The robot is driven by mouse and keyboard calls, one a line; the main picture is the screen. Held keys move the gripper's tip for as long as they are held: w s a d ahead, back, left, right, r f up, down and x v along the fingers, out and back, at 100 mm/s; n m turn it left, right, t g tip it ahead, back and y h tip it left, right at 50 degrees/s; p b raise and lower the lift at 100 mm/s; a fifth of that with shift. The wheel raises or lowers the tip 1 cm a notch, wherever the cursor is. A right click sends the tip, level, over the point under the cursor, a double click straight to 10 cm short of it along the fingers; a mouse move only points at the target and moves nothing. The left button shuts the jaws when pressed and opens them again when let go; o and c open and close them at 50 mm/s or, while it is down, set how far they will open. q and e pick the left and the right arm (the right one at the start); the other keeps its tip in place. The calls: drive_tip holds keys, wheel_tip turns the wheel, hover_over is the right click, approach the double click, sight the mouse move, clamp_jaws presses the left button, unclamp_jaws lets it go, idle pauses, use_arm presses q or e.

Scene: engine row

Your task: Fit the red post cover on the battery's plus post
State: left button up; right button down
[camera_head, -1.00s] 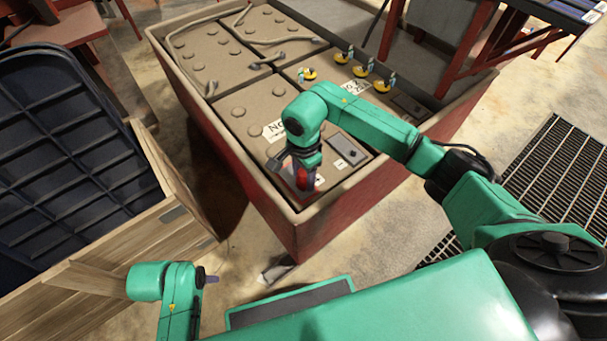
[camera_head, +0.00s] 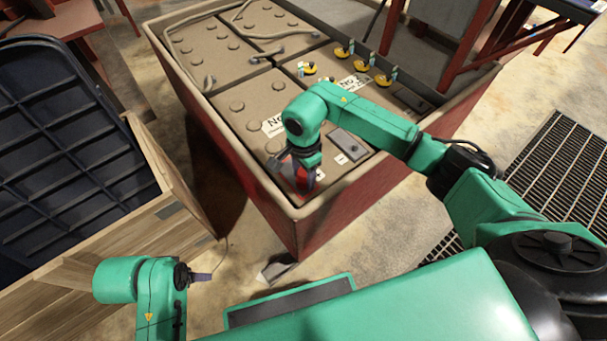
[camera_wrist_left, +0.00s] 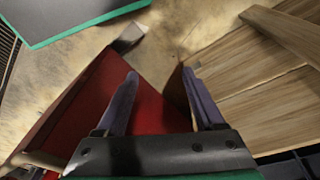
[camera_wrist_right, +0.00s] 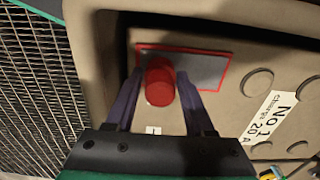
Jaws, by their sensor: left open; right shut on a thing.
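The red post cover (camera_wrist_right: 160,82) is a short red cylinder between the fingers of my right gripper (camera_wrist_right: 158,98). The right gripper (camera_head: 298,184) is shut on it over the near corner of the front battery (camera_head: 268,94). The cover also shows as a red patch in the head view (camera_head: 305,179). Behind the cover in the right wrist view lies a dark plate with a red border (camera_wrist_right: 212,70). The plus post is not visible, and I cannot tell whether the cover touches it. My left gripper (camera_wrist_left: 160,78) is open and empty, low at the left in the head view (camera_head: 203,277).
The batteries sit in a red case with a tan rim (camera_head: 190,85). Yellow-capped fittings (camera_head: 362,70) stand toward the back right, and cables (camera_head: 262,38) run across the rear. A wooden crate (camera_head: 165,225) stands left of the case. A floor grate (camera_head: 565,170) lies at right.

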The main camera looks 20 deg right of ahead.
drive_tip(key=shift+c, duration=0.9)
unclamp_jaws()
drive_tip(key=shift+r, duration=0.4)
use_arm(q)
wheel_tip(320, 180, down, 7)
drive_tip(key=p, duration=0.2)
drive_tip(key=shift+w+a+p, duration=0.2)
drive_tip(key=shift+w+p, duration=0.15)
drive_tip(key=shift+w, duration=0.1)
use_arm(e)
wheel_tip(320, 180, up, 14)
drive_tip(key=shift+f, duration=0.1)
